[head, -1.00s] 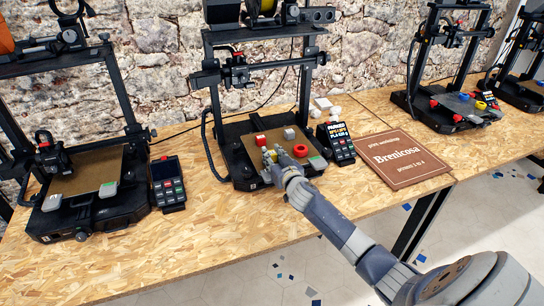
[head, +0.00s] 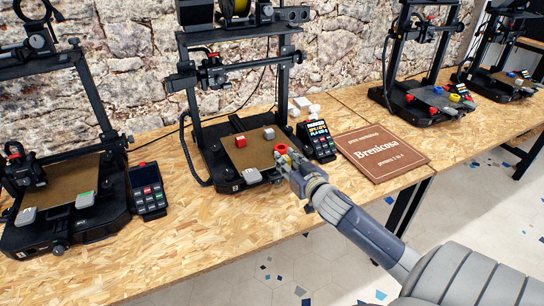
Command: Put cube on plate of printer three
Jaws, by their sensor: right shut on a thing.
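A red cube (head: 240,141) and a grey cube (head: 269,134) sit apart on the brown plate (head: 243,157) of the second printer from the left. A red ring (head: 281,149) is at the tip of my right gripper (head: 282,156), which is shut on it over the plate's right front part. The fingers hide part of the ring; I cannot tell if it is lifted. The third printer (head: 435,113) from the left stands at the right; its grey plate (head: 436,98) holds several small coloured things. My left gripper is not in view.
A brown Brenicosa sign (head: 383,155) lies between the second and third printers. A control screen (head: 318,140) stands right of the second printer. Another printer (head: 72,200) is at the left, and a fourth (head: 505,85) at the far right. The wood table's front strip is clear.

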